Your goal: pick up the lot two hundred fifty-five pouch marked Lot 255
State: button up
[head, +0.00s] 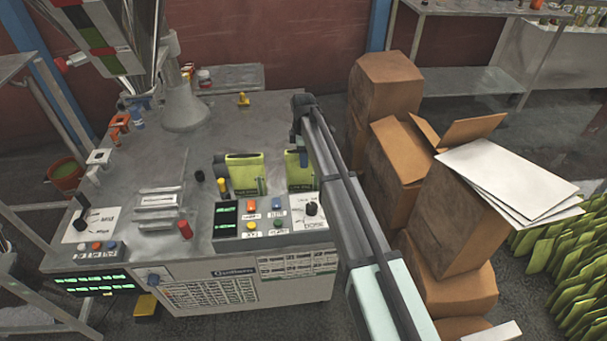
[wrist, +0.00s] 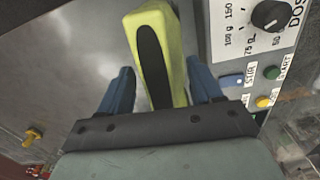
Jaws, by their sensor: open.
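Two green pouches stand on the machine top in the head view. The left pouch (head: 246,173) is in full view; the right pouch (head: 298,171) is partly hidden by my arm. Each has a dark label at its lower front, too small to read, so I cannot tell which is Lot 255. In the wrist view, my gripper (wrist: 161,82) is open, with one blue finger on each side of a green pouch (wrist: 171,38) with a dark opening. Gaps show between fingers and pouch. This looks like the right pouch, beside the dose dial.
The dose dial (head: 311,208) and coloured buttons sit on the control panel in front of the pouches. Cardboard boxes (head: 390,80) are stacked close right of my arm. A yellow knob (head: 243,99) stands behind, and a grey cone (head: 184,108) at back left.

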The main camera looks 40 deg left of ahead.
jog(key=shift+c, duration=0.4)
grip_shut()
dwell(0.4)
